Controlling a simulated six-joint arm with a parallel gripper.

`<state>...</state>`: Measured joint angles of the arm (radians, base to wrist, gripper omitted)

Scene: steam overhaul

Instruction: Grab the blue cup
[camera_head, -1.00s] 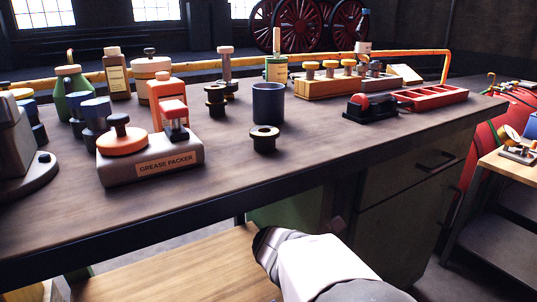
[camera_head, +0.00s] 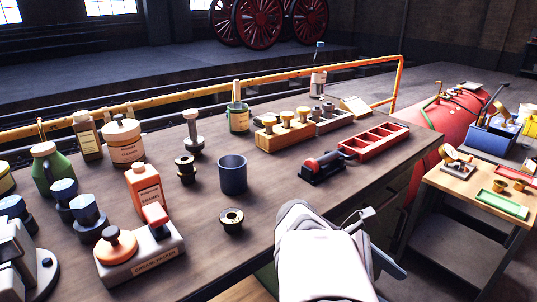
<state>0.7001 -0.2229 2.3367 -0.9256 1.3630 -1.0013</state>
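The blue cup (camera_head: 233,176) stands upright on the dark workbench (camera_head: 262,222), near the middle of the picture, with its open top showing. My gripper (camera_head: 376,232) is at the lower right, in front of the bench edge and to the right of the cup, clear of it. Part of the gripper shows as thin grey pieces beside my white arm link. Its fingertips are not clear enough to tell whether they are apart.
A black-and-brass ring fitting (camera_head: 231,221) lies just in front of the cup. A dark spool-like part (camera_head: 186,169) stands to its left. A grease packer (camera_head: 140,258) and an orange bottle (camera_head: 146,190) stand front left. A black-and-red tool (camera_head: 322,168) and red tray (camera_head: 374,141) lie right.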

